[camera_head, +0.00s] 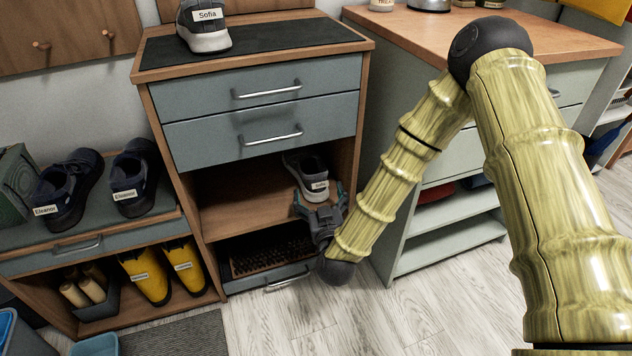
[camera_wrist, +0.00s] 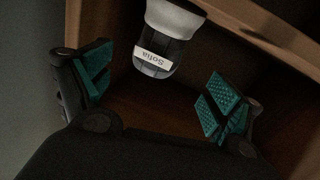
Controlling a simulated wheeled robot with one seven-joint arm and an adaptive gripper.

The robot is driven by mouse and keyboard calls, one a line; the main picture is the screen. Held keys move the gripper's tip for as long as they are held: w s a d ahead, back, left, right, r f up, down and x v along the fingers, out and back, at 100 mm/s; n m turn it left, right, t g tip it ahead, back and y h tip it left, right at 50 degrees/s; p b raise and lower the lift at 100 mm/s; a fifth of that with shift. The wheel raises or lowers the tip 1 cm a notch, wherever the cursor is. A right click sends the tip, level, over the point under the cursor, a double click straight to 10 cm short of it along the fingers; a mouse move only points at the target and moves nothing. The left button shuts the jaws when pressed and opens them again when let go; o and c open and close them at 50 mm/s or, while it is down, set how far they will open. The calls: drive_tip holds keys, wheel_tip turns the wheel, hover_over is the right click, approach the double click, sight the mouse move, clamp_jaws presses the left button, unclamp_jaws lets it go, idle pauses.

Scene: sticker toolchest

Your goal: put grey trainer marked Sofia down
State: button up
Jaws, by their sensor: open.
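A grey trainer marked Sofia (camera_head: 308,178) stands on the wooden shelf of the open compartment below two drawers. Its white sole and name label show in the wrist view (camera_wrist: 168,42). My gripper (camera_head: 319,207) is open at the front of that compartment. In the wrist view its two teal-padded fingers (camera_wrist: 155,95) are spread wide. The trainer lies beyond and between them, apart from both pads. A second grey trainer marked Sofia (camera_head: 204,33) stands on the dark mat on top of the chest.
The compartment's shelf (camera_head: 232,212) is bare left of the trainer. Below it is a low drawer (camera_head: 268,279) with a dark ridged inside. Eleanor shoes (camera_head: 135,180) stand on the left bench, yellow boots (camera_head: 146,276) below. A worktop cabinet (camera_head: 440,150) is close on the right.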

drive_tip(key=shift+s, duration=0.45)
drive_tip(key=s+d+f+g, duration=0.4)
drive_tip(key=s+f, duration=0.4)
drive_tip(key=f, duration=0.2)
drive_tip(key=s+d+f+g, duration=0.3)
drive_tip(key=s+f+g, duration=0.2)
drive_tip(key=s+f, duration=0.45)
drive_tip(key=s+d+f+m+g, duration=0.1)
drive_tip(key=s+d+f+g, duration=0.2)
drive_tip(key=s, duration=0.5)
drive_tip(key=s+d+f+m+g+h, duration=0.1)
drive_tip(key=s+d+f+g, duration=0.2)
drive_tip(key=s+d, duration=0.2)
drive_tip(key=s+d+f+m+g+h, duration=0.1)
drive_tip(key=s+d+f+g, duration=0.1)
drive_tip(key=s, duration=0.9)
drive_tip(key=shift+s+d+f+g, duration=0.2)
drive_tip(key=shift+d+f+g, duration=0.25)
drive_tip(key=shift+d, duration=0.65)
